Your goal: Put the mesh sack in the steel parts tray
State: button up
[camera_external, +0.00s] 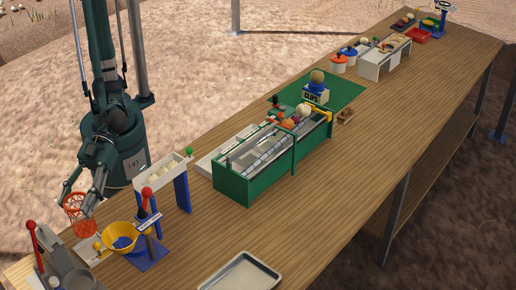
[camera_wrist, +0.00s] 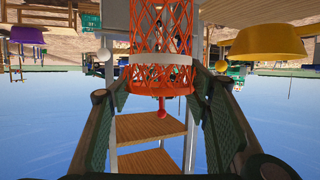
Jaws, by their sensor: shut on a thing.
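The mesh sack (camera_external: 78,218) is an orange open net at the left end of the table. In the wrist view the mesh sack (camera_wrist: 162,32) stands up between my fingers, with a white band around it. My gripper (camera_external: 77,202) is shut on it, one finger on each side; it also shows in the wrist view (camera_wrist: 160,80). The steel parts tray (camera_external: 242,273) is a shallow grey metal tray at the table's front edge, to the right of my gripper. Its visible inside is empty, and its lower part is cut off by the picture edge.
A yellow bowl (camera_external: 119,236) on a blue stand is between the sack and the tray. A red-knobbed lever (camera_external: 31,228) stands at the left corner. A white trough on blue legs (camera_external: 162,174) and a green conveyor (camera_external: 262,165) stand behind. The wood around the tray is clear.

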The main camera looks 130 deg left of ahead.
jog(key=shift+r, duration=0.15)
jog(key=shift+r, duration=5.35)
jog(key=w+a+r+p, duration=0.1)
jog(key=w+a, duration=0.2)
jog(key=w, duration=1)
jog(key=w+a+r, duration=0.1)
jog(key=w+a, duration=0.2)
jog(key=w, duration=1)
jog(key=w+a+f+p, duration=0.1)
jog(key=w+a, duration=0.6)
jog(key=w, duration=0.3)
jog(key=w+a+f, duration=0.1)
jog(key=w+a, duration=0.7)
jog(key=w, duration=0.1)
notch_tip(320, 180, down, 11)
jog(key=shift+w+a, duration=0.15)
jog(key=shift+w, duration=0.15)
